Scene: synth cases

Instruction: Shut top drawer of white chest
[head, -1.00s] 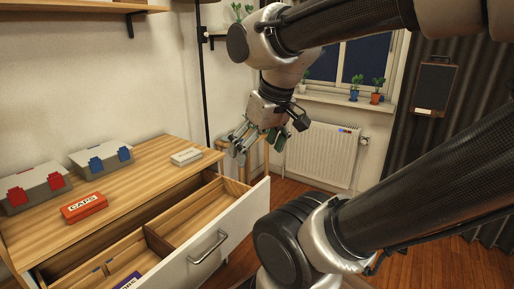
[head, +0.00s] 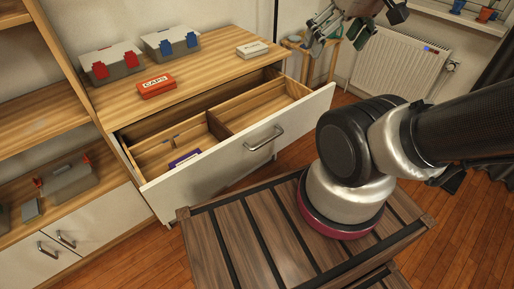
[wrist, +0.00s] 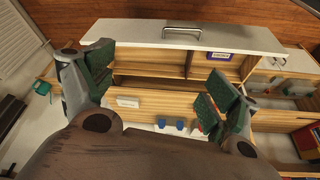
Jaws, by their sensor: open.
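The white chest's top drawer (head: 235,150) stands pulled out, its white front with a metal handle (head: 264,137) well away from the chest body (head: 215,72). The wrist view shows the drawer front (wrist: 240,39) and handle (wrist: 182,30) at the top, upside down. Inside the drawer are wooden dividers and a purple box (head: 185,158) near the front. My gripper (head: 330,30) is at the top edge of the head view, partly cut off, above and apart from the drawer. In the wrist view its fingers (wrist: 160,90) are spread with nothing between them.
On the chest top are a red CAPS box (head: 157,87), a white box (head: 252,49) and cases with red (head: 112,62) and blue (head: 171,41) latches. A shelf unit (head: 50,120) stands left, a radiator (head: 392,62) behind right.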

